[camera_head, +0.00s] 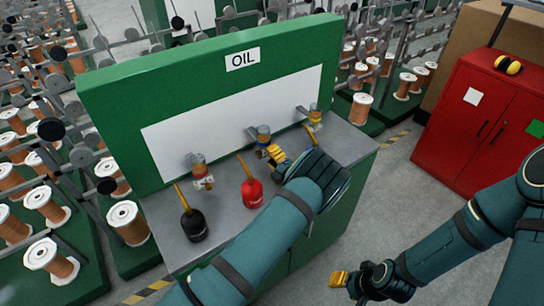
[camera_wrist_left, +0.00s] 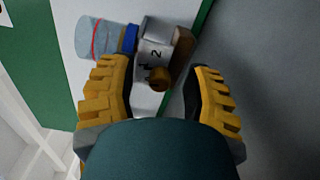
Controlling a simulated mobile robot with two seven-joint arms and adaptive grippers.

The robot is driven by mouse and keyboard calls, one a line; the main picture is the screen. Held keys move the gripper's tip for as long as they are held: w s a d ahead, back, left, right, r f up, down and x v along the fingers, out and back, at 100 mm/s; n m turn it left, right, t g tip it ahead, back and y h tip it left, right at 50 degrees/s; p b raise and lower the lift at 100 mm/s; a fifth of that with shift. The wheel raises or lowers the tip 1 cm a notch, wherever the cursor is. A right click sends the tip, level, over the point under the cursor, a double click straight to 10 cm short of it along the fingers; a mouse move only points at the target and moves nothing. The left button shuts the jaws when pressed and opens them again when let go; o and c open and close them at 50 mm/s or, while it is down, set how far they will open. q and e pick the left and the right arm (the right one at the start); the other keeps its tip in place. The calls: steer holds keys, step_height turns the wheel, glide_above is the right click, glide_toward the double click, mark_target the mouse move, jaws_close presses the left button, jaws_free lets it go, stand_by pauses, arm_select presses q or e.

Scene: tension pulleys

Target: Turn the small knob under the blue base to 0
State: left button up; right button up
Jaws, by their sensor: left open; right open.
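The blue base (camera_head: 263,131) belongs to the middle dispenser on the green OIL stand. In the left wrist view, the blue base (camera_wrist_left: 129,39) joins a clear cylinder with a red line to a grey metal block (camera_wrist_left: 152,52) marked with a 2. A small brass-brown knob (camera_wrist_left: 159,79) sticks out of the block near the 2. My left gripper (camera_head: 272,154) is at the middle dispenser. In the wrist view its open yellow fingers (camera_wrist_left: 158,76) stand on either side of the knob, with visible gaps. My right gripper (camera_head: 345,281) is low, away from the stand, and open.

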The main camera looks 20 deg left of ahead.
arm_select(q)
steer(key=shift+a, duration=0.15)
jaws_close()
stand_by(0.4)
steer(key=n+b, duration=0.2)
steer(key=n, duration=0.3)
steer(key=shift+n, duration=0.3)
steer(key=n+b, duration=0.1)
steer(key=n, duration=0.4)
steer(key=shift+w+b, duration=0.1)
steer(key=shift+b, duration=0.25)
steer(key=shift+r, duration=0.15)
jaws_free()
